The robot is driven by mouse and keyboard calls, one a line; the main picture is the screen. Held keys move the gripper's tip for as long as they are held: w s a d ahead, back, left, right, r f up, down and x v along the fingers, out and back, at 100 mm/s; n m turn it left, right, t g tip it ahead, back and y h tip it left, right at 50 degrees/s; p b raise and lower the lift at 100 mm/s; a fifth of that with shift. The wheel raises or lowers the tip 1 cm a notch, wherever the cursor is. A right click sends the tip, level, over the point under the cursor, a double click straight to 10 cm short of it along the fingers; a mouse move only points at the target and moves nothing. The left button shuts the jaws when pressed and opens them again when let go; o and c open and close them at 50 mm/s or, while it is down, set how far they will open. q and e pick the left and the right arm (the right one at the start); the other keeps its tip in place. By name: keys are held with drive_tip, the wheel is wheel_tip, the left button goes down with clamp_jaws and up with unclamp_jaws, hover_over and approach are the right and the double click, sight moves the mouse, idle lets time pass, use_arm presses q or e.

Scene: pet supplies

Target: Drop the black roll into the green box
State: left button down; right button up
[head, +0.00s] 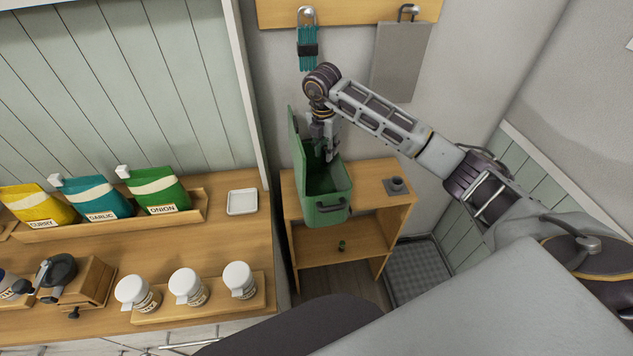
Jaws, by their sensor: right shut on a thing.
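The green box (327,213) stands at the front of a small wooden shelf unit with its lid (296,135) raised on the left side. My right gripper (330,157) points down into the box's open top, between the raised lid and the front wall. It is shut on a small dark thing, which I take to be the black roll; the fingers and the box's shaded inside mostly hide it. I cannot tell whether it touches the box floor. My left gripper is not in view.
A small dark grey item (396,185) sits on the shelf unit's top (372,172), right of the box. A small dark green item (341,246) lies on the lower shelf. The left counter (216,240) holds bags, white-lidded jars and a white dish (242,202).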

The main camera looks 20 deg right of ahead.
drive_tip(key=shift+f+b, duration=0.5)
drive_tip(key=shift+f, duration=0.65)
drive_tip(key=o, duration=1.1)
drive_tip(key=shift+s+a+r, duration=0.1)
drive_tip(key=shift+a+r, duration=0.1)
drive_tip(key=shift+r, duration=1.7)
drive_tip(key=shift+s+a+r, duration=0.1)
drive_tip(key=shift+a+r, duration=0.1)
drive_tip(key=shift+r, duration=1.65)
drive_tip(key=shift+s+a+r, duration=0.1)
drive_tip(key=shift+a+r, duration=0.1)
drive_tip(key=shift+r, duration=2)
drive_tip(key=shift+s, duration=0.15)
